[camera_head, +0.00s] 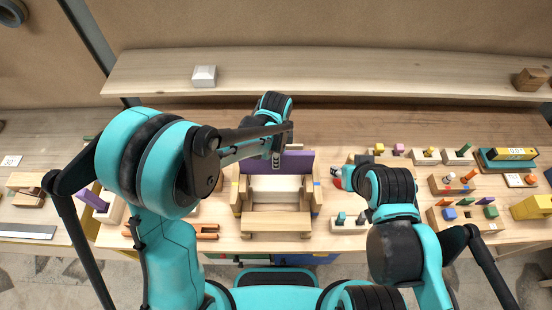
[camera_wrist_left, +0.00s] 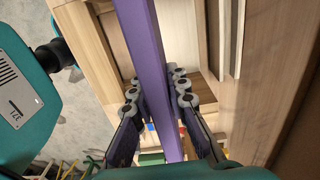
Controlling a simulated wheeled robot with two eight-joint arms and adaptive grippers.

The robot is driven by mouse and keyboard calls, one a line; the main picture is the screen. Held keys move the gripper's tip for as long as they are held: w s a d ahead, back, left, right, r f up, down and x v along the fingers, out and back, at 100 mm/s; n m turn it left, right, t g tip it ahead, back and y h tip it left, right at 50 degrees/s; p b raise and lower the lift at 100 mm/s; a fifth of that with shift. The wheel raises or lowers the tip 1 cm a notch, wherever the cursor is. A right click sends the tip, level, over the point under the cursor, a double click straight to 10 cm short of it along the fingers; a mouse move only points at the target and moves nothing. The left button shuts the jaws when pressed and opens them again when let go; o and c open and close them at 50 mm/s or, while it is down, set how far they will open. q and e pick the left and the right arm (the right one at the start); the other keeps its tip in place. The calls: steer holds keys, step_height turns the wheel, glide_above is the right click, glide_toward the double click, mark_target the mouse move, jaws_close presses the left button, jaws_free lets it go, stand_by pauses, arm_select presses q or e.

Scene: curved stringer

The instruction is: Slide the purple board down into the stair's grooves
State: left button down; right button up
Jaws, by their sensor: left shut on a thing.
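The wooden stair (camera_head: 276,222) stands on the bench in the middle of the head view, with a pale board across it between its two side pieces. The purple board (camera_head: 298,160) is upright at the stair's back end, between the side pieces. My left gripper (camera_head: 277,158) is shut on the board from above. In the left wrist view, the fingers (camera_wrist_left: 157,88) press both faces of the purple board (camera_wrist_left: 146,45). I cannot tell whether its ends sit in the grooves. My right gripper (camera_head: 345,176) is right of the stair; its fingers are too unclear to judge.
A long shelf (camera_head: 330,75) runs behind the bench, with a white box (camera_head: 204,76) on it. Blocks with coloured pegs (camera_head: 452,182) crowd the right side.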

arm_select(q)
steer(key=shift+f+b, duration=5.3)
steer(key=shift+f, duration=0.7)
steer(key=c, duration=1.9)
jaws_free()
steer(key=o, duration=0.5)
steer(key=shift+r, duration=0.1)
step_height(320, 180, up, 12)
steer(key=shift+f, duration=0.1)
